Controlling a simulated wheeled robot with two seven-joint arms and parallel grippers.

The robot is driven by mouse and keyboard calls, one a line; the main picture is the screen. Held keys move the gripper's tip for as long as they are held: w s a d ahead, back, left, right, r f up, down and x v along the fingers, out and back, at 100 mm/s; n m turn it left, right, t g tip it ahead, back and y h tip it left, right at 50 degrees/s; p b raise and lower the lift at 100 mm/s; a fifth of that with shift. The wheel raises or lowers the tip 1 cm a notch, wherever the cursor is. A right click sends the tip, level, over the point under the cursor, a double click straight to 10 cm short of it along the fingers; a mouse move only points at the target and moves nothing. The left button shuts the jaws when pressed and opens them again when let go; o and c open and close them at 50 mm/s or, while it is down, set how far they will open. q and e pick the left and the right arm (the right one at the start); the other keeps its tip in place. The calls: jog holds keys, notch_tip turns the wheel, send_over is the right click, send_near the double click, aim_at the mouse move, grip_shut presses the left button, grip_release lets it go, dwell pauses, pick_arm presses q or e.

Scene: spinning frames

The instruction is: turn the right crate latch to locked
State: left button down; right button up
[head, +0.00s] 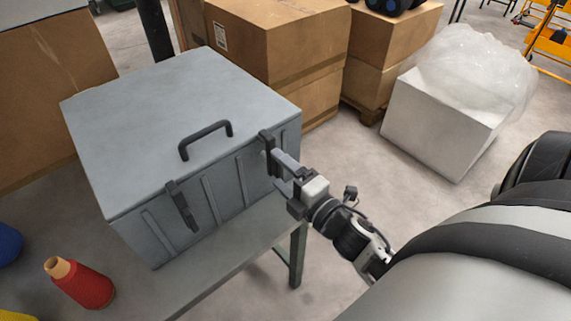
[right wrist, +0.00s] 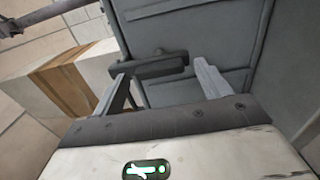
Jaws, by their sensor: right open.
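The grey crate (head: 165,105) stands on a table with its lid closed and a dark handle (head: 205,140) on top. The right crate latch (head: 266,139) is a dark bar at the front's right end, near the lid edge. The left latch (head: 182,206) is a similar bar slanting down the front. My right gripper (head: 274,168) is open at the right latch and partly hides it. In the right wrist view, the latch (right wrist: 160,66) lies at the fingertips of the open gripper (right wrist: 163,70); I cannot tell whether they touch. My left gripper is not in view.
The grey table (head: 225,260) has a red cone-shaped spool (head: 82,285) at front left. Cardboard boxes (head: 280,50) stand behind the crate. A white block (head: 440,120) under clear wrap stands on the floor at right. Open floor lies between the block and the table.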

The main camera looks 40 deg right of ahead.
pick_arm(q)
jog(key=b, duration=0.1)
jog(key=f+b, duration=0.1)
jog(key=b, duration=0.1)
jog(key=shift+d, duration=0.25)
pick_arm(e)
jog(key=s+d, duration=0.1)
jog(key=s, duration=1.5)
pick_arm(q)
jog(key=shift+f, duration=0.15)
pick_arm(e)
jog(key=shift+w, duration=0.1)
jog(key=w+a+f+m+g+y, duration=0.1)
jog(key=w+a+f+m+g, duration=0.2)
jog(key=a+f+m, duration=0.3)
jog(key=w+a+f+m+g+y, duration=0.1)
jog(key=w+a+f+m+g, duration=0.2)
jog(key=a+f+m, duration=0.3)
jog(key=m+g, duration=0.1)
jog(key=m, duration=0.3)
jog(key=shift+w+a, duration=0.15)
jog(key=shift+a, duration=0.2)
